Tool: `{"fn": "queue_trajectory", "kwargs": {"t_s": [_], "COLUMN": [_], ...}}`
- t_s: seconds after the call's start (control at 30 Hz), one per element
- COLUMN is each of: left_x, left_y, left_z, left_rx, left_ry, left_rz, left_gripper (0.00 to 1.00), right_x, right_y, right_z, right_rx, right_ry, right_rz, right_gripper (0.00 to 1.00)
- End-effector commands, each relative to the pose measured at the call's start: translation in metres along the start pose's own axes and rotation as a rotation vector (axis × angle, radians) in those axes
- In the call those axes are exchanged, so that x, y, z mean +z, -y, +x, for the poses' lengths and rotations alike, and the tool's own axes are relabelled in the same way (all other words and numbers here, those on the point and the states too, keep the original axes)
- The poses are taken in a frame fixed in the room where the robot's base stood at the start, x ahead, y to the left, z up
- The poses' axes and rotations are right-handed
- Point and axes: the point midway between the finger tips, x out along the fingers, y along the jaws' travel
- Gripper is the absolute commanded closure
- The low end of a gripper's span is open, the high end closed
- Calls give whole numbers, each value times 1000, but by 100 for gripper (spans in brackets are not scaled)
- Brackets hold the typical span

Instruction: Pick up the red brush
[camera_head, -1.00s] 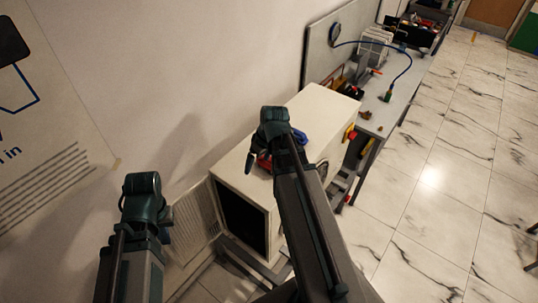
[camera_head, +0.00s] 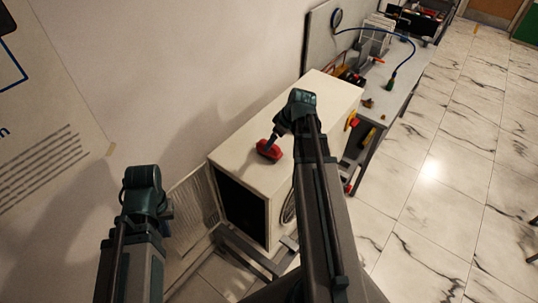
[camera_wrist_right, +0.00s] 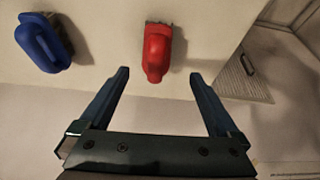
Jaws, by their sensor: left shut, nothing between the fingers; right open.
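The red brush (camera_head: 269,150) lies on top of the white cabinet (camera_head: 240,165), near its front-left part. It also shows in the right wrist view (camera_wrist_right: 157,50), top centre. My right gripper (camera_wrist_right: 160,73) is open and empty. In that view the brush lies just beyond its fingertips and lines up with the gap between them. In the head view my right arm reaches over the cabinet, and its gripper is mostly hidden. My left gripper (camera_head: 166,209) is at the lower left, apart from the brush; its fingers are barely visible, and it is shut and empty.
A blue brush (camera_wrist_right: 43,42) lies left of the red one in the right wrist view; my arm hides it in the head view. A bench (camera_head: 385,100) with a blue cable and tools stands behind. The marble floor is clear.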

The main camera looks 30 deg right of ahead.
Motion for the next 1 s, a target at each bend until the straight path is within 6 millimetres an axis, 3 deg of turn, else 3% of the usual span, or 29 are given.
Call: {"fn": "queue_trajectory", "kwargs": {"t_s": [0.03, 0.2, 0.57, 1.0], "left_x": [-1, -2, -3, -6], "left_y": [-1, -3, -4, -8], "left_z": [16, 36, 42, 85], "left_rx": [0, -1, 0, -1], "left_ry": [0, -1, -2, -3], "left_rz": [2, 2, 1, 1], "left_gripper": [100, 100, 100, 100], "right_x": [2, 2, -1, -4], "right_y": [0, -1, -1, -7], "right_z": [16, 38, 46, 94], "right_rx": [0, 0, 0, 0], "right_ry": [0, 0, 0, 0], "right_rz": [-1, 0, 0, 1], "right_gripper": [2, 2, 2, 2]}}
